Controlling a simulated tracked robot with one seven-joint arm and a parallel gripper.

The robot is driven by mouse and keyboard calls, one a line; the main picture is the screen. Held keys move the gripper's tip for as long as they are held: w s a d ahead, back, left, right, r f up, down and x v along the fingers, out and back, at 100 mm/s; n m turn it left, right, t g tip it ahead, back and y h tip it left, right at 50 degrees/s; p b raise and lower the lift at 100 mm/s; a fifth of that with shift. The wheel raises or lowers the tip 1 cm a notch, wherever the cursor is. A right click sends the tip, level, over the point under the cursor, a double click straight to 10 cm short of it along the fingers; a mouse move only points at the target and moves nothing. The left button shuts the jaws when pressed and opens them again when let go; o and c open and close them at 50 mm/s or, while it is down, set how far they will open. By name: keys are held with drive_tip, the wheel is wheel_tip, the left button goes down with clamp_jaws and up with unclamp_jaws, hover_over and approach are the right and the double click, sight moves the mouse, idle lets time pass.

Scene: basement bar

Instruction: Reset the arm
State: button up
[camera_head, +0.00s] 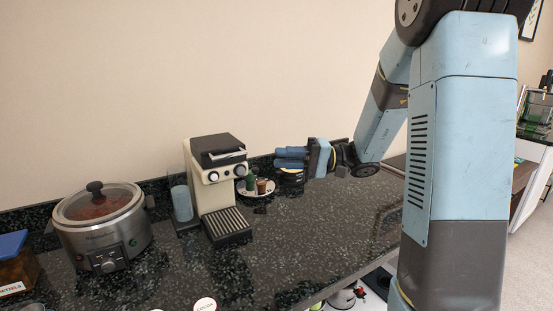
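My arm comes in from the upper right in light blue and dark grey, and its lower links reach left over the counter. My gripper (277,158) points left above the dark speckled counter (310,222), right of the coffee machine. Its blue fingers appear close together, and I cannot tell whether a gap is between them. No held object is visible.
A cream coffee machine (211,184) stands left of my gripper. A white plate (262,193) with small cups lies below and left of it. A dark jar (291,176) shows just under the fingers. A slow cooker (102,226) stands at left. The counter's middle is clear.

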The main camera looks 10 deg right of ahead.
drive_tip(key=shift+s, duration=0.1)
drive_tip(key=s+f+g+h, duration=0.2)
drive_tip(key=s+h, duration=0.7)
drive_tip(key=s, duration=0.5)
drive_tip(key=s+d+r+m+t+h, duration=0.1)
drive_tip(key=s+d+r+t+h, duration=0.2)
drive_tip(key=s+d+t+h, duration=0.4)
drive_tip(key=shift+d+r+m+h, duration=0.15)
drive_tip(key=shift+d+m+h, duration=0.15)
drive_tip(key=shift+d+h, duration=1.2)
drive_tip(key=shift+s+d, duration=0.1)
